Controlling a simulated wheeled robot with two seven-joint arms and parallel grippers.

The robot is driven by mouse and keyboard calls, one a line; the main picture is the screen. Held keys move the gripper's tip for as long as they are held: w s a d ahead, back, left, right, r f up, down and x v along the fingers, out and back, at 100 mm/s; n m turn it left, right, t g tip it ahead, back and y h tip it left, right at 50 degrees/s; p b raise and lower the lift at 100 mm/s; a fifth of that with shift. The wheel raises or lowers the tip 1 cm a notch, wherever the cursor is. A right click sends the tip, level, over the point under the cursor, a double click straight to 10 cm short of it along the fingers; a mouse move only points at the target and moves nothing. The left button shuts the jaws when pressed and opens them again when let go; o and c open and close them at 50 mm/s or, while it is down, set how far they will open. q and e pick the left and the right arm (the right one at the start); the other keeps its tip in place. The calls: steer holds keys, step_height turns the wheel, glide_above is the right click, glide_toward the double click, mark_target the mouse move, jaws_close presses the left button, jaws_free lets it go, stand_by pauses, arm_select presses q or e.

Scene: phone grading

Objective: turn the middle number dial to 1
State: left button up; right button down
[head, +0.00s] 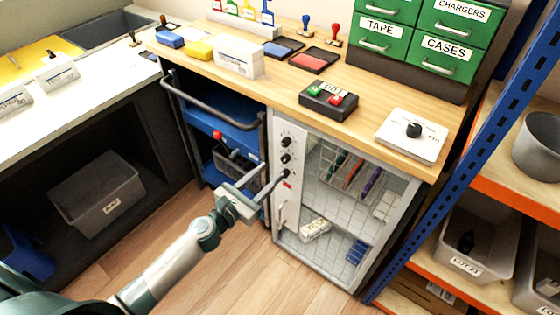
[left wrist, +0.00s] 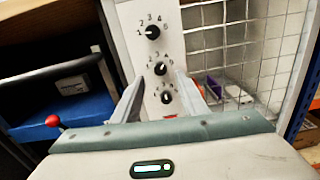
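A pale vertical panel beside the wire-mesh cabinet door carries three black number dials in a column. The middle dial (head: 286,157) also shows in the left wrist view (left wrist: 160,69); I cannot tell surely which number its pointer marks. The top dial (left wrist: 152,32) has readable numbers around it, and its white mark points left. The bottom dial (left wrist: 166,97) is below. My left gripper (head: 257,178) is open and empty, in front of the panel's lower part. In the left wrist view its fingers (left wrist: 159,77) stand either side of the middle dial, apart from it. My right gripper is not in view.
The mesh door (head: 335,215) is right of the panel, with a vertical handle (head: 281,212) below the dials. A blue cart (head: 222,129) with a grey rail stands to the left. A blue shelf post (head: 465,140) rises on the right. Wood floor is clear in front.

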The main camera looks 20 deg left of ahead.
mark_target(283, 161)
arm_select(q)
steer(key=shift+p+x, duration=0.3)
steer(key=shift+x, duration=2.8)
steer(key=shift+c, duration=0.3)
jaws_close()
